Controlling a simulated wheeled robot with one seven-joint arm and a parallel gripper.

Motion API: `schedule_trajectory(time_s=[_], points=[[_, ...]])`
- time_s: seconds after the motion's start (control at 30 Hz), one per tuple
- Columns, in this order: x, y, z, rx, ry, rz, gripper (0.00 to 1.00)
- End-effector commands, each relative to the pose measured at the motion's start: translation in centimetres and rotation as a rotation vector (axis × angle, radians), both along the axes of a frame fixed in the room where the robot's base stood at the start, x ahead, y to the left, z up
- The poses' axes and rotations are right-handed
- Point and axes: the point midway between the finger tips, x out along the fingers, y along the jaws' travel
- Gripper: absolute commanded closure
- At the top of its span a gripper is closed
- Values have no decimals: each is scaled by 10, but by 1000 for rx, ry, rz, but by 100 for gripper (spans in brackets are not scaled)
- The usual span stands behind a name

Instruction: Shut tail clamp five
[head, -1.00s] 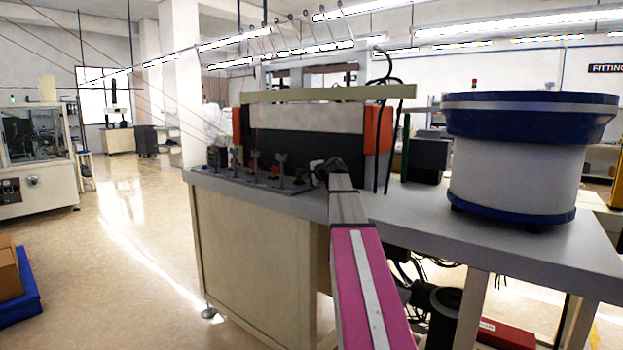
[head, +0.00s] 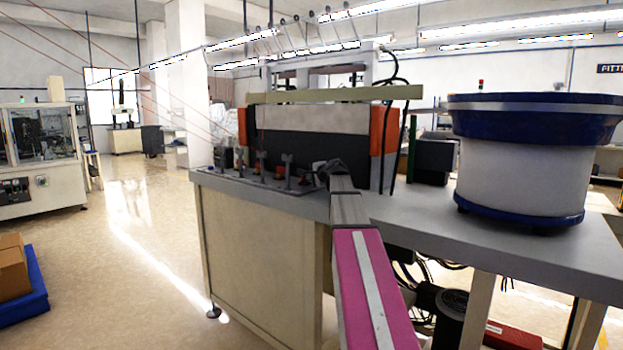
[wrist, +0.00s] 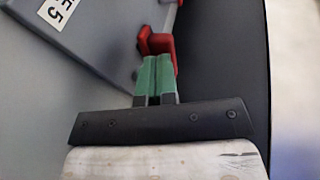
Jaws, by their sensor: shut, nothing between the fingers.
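In the wrist view my gripper (wrist: 155,84) is closed, with its two green fingers side by side and nothing between them. The fingertips are right up against a red clamp part (wrist: 155,42); whether they touch it I cannot tell. A grey plate (wrist: 95,38) lies beside it with a white label (wrist: 58,12) ending in "5". In the head view several small upright clamps (head: 288,168) with red parts stand along the front of the bench. My arm reaches to the right end of that row and hides the clamp there, so its lever position is unclear.
The grey bench top (head: 470,235) carries a dark panel with orange ends (head: 384,130) behind the clamps. A blue and white bowl feeder (head: 525,160) stands to the right. Black cables (head: 398,150) hang beside the panel.

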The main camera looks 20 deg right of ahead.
Motion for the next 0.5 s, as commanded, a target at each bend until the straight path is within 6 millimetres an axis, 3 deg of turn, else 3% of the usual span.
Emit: schedule_trajectory(time_s=[0.5], points=[[7, 10, 0, -1, -1, -223, 100]])
